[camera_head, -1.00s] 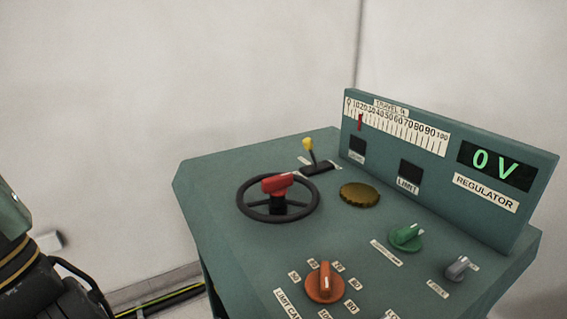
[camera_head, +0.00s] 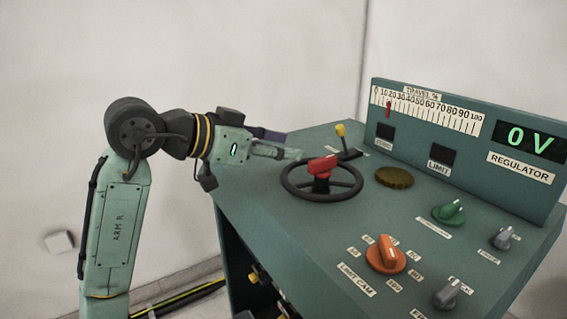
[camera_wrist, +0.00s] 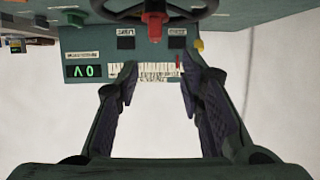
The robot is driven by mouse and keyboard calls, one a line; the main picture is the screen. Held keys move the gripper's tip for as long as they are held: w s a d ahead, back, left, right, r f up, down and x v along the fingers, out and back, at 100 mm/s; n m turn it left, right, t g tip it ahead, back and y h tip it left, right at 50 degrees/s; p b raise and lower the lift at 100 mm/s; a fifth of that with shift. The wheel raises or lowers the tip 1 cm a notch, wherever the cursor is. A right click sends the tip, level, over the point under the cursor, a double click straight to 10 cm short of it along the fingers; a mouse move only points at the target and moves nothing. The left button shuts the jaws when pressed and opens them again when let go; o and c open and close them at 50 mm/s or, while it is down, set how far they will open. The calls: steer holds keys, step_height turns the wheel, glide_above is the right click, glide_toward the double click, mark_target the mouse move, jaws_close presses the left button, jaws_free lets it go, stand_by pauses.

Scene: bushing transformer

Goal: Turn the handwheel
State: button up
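The handwheel (camera_head: 345,191) is a dark ring with spokes and a red handle (camera_head: 322,166) at its hub, on the left of the green console top. My gripper (camera_head: 290,148) is just left of the wheel, pointing right toward it, apart from the red handle. In the wrist view the handwheel (camera_wrist: 184,18) and its red handle (camera_wrist: 153,28) show at the top, upside down. My gripper (camera_wrist: 157,80) is open there, with two dark-padded fingers wide apart and nothing between them.
A yellow-tipped lever (camera_head: 341,131) stands behind the wheel. A brown cap (camera_head: 394,177), an orange knob (camera_head: 386,255), a green knob (camera_head: 448,212) and grey knobs lie to the right. The upright panel has a travel scale and a display (camera_head: 531,141) reading 0 V.

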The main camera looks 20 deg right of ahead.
mark_target(322, 159)
steer(key=shift+g, duration=0.3)
steer(key=x, duration=0.3)
steer(key=p+x, duration=0.1)
steer(key=x, duration=0.3)
steer(key=p+x, duration=0.1)
steer(key=x, duration=0.3)
steer(key=shift+s+a+f, duration=0.1)
steer(key=shift+s+f, duration=0.05)
steer(key=shift+f, duration=0.2)
steer(key=shift+c, duration=0.4)
steer(key=c, duration=0.7)
steer(key=shift+s, duration=0.1)
jaws_close()
steer(key=shift+f, duration=0.15)
